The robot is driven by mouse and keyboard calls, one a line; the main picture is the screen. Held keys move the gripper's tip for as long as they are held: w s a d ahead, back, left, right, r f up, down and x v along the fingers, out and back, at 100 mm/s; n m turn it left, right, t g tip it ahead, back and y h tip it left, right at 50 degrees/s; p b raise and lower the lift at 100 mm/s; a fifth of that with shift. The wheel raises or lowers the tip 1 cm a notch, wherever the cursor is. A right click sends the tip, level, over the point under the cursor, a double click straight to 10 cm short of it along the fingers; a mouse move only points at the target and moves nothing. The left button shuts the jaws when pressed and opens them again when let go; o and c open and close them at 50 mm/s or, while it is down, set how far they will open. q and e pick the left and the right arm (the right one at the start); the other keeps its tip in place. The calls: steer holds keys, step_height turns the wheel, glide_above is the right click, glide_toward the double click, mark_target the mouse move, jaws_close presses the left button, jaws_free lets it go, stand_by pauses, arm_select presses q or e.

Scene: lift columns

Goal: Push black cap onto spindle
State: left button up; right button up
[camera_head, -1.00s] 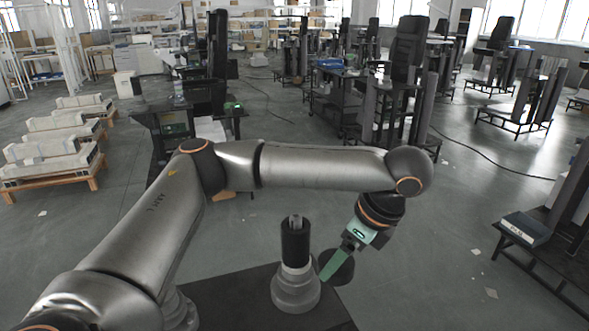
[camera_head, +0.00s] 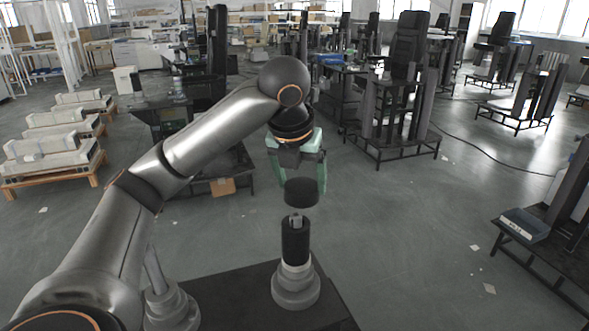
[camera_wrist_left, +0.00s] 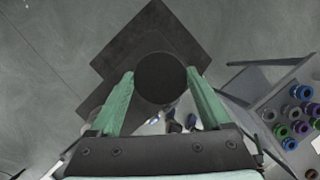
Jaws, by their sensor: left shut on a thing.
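The black cap (camera_head: 301,192) is a short dark cylinder held level above the spindle (camera_head: 296,222), with a small gap between them in the head view. The spindle is a light metal tip standing out of a black upright cylinder (camera_head: 295,243) on a grey stepped base (camera_head: 295,287). My left gripper (camera_head: 302,187) has its green fingers on either side of the cap and is shut on it. In the left wrist view the cap (camera_wrist_left: 160,78) lies between the fingertips and hides the spindle below. My right gripper is not in view.
The base stands on a dark table (camera_head: 233,298) in the foreground. Light blocks on pallets (camera_head: 52,163) lie on the floor at left. In the left wrist view a rack of coloured round parts (camera_wrist_left: 296,120) shows at right. The air around the spindle is clear.

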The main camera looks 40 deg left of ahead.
arm_select(q)
steer(key=shift+s+a+r+m+h, duration=0.15)
steer(key=shift+a+r+m+h, duration=0.15)
steer(key=shift+a+r+m, duration=0.4)
glide_above(297, 214)
steer(key=shift+s+f, duration=0.25)
steer(key=shift+f, duration=1.05)
steer(key=shift+s+f, duration=0.2)
steer(key=shift+f, duration=1.1)
steer(key=shift+f, duration=0.2)
steer(key=shift+d+f, duration=0.1)
steer(key=shift+f, duration=0.15)
steer(key=shift+f, duration=0.1)
steer(key=shift+f, duration=0.35)
steer(key=shift+f, duration=0.7)
steer(key=o, duration=1.2)
steer(key=shift+o, duration=0.2)
